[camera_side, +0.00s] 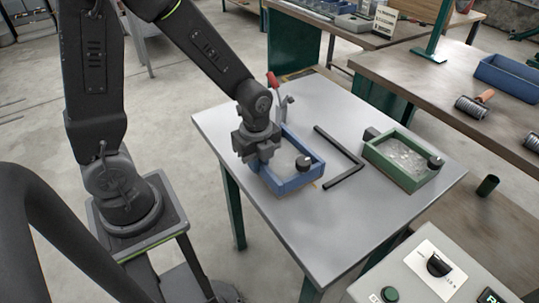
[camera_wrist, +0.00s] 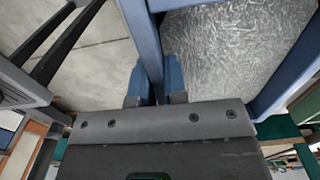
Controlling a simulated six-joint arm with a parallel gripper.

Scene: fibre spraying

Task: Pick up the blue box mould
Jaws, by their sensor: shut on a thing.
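The blue box mould (camera_side: 302,180) is on the left part of the grey metal table, or just above it; I cannot tell which. It is an open rectangular tray with a pale, crinkled fibre layer inside. In the wrist view its blue wall (camera_wrist: 144,40) runs down between the fingers of my gripper (camera_wrist: 156,80). My gripper, also in the side view (camera_side: 258,158), is shut on the wall on the mould's left side. The gripped part of the wall is hidden in the side view.
A green box mould (camera_side: 400,182) with similar contents stands to the right. A black angled bar (camera_side: 343,160) lies between the moulds. A red-handled tool (camera_side: 275,90) stands behind the blue mould. A control box (camera_side: 425,275) is at the front right. The front of the table (camera_side: 300,235) is clear.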

